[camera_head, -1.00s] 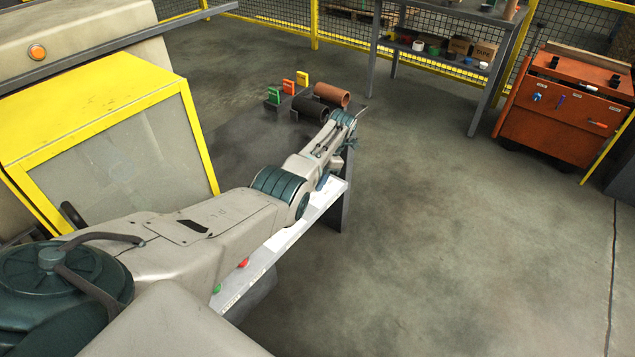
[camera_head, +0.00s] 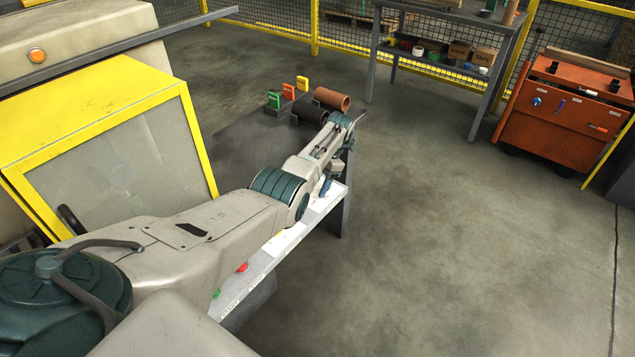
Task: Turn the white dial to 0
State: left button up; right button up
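My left arm reaches from the lower left over a pale control panel strip (camera_head: 268,258) on the front edge of a dark table. Its wrist bends down at the far end of the strip. The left gripper (camera_head: 326,186) is small and partly hidden by the wrist, close to or over the panel's far end; its fingers cannot be made out as open or shut. The white dial cannot be seen; my arm covers part of the panel. A red button (camera_head: 242,267) and a green button (camera_head: 216,293) show at the panel's near end. My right gripper is out of view.
On the dark table (camera_head: 235,145) stand green, orange and yellow blocks (camera_head: 288,91), a brown pipe (camera_head: 332,98) and a black pipe (camera_head: 309,111). A yellow-framed machine (camera_head: 95,95) is left. A shelf (camera_head: 440,66) and orange cart (camera_head: 555,120) stand behind. Floor at right is clear.

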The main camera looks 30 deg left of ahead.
pick_arm(q)
jog(key=v, duration=0.4)
jog(key=shift+w+r+b, duration=0.15)
jog(key=shift+r+b, duration=0.1)
jog(key=shift+b, duration=0.1)
jog(key=b+v, duration=0.1)
jog(key=v, duration=0.5)
jog(key=shift+r, duration=0.15)
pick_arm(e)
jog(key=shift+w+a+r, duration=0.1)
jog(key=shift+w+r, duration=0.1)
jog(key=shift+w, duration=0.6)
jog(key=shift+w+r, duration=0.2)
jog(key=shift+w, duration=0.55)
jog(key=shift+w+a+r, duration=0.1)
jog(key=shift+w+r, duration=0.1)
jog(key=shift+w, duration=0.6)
